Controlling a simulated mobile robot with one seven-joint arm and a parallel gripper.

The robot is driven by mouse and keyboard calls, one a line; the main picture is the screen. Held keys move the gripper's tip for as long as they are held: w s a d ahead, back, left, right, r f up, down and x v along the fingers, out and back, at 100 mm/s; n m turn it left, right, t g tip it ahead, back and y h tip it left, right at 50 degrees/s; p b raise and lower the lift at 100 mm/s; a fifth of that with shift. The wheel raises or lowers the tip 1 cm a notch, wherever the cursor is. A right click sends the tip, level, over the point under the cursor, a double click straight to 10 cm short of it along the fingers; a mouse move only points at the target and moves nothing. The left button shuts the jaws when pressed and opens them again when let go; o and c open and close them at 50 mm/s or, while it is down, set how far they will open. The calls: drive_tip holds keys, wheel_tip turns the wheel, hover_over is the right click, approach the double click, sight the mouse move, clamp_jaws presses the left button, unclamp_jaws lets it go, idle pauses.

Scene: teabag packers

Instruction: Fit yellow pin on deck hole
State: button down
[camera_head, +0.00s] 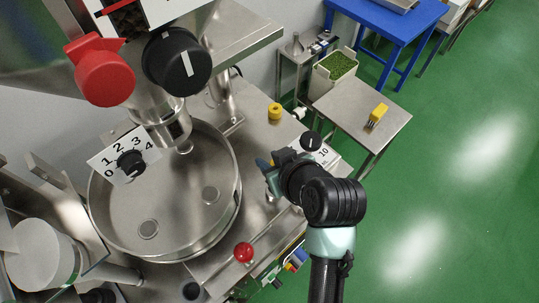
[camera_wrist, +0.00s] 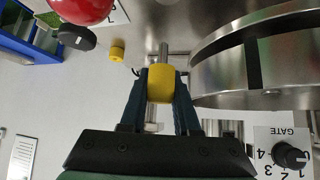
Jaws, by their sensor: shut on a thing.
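My gripper (camera_wrist: 160,90) is shut on the yellow pin (camera_wrist: 161,82) in the wrist view, one finger on each side of its yellow head. The pin's grey metal shank (camera_wrist: 164,53) points away from the gripper toward the steel deck. I cannot tell whether its tip touches the deck or sits in a hole. In the head view my gripper (camera_head: 271,168) is just above the steel deck (camera_head: 252,135), right of the round pan, with the pin mostly hidden. The deck hole cannot be made out in either view.
The round steel pan (camera_head: 225,205) stands close left of my gripper. A yellow knob-like piece (camera_head: 275,111) is on the deck beyond. A black knob (camera_head: 311,140) is close right, and a red ball (camera_head: 243,252) is nearer. A side table holds a yellow-handled item (camera_head: 378,113).

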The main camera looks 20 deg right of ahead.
drive_tip(key=shift+w, duration=0.15)
drive_tip(key=shift+f, duration=0.55)
drive_tip(key=shift+f+b, duration=1.95)
drive_tip(key=shift+f, duration=0.5)
drive_tip(key=shift+p, duration=0.65)
drive_tip(key=shift+f+b, duration=0.5)
drive_tip(key=shift+f, duration=0.2)
drive_tip(key=shift+d+r+p, duration=0.2)
drive_tip(key=shift+r+p, duration=0.1)
drive_tip(key=shift+p, duration=0.25)
drive_tip(key=shift+d+f+p, duration=0.1)
drive_tip(key=shift+p, duration=0.25)
idle(0.9)
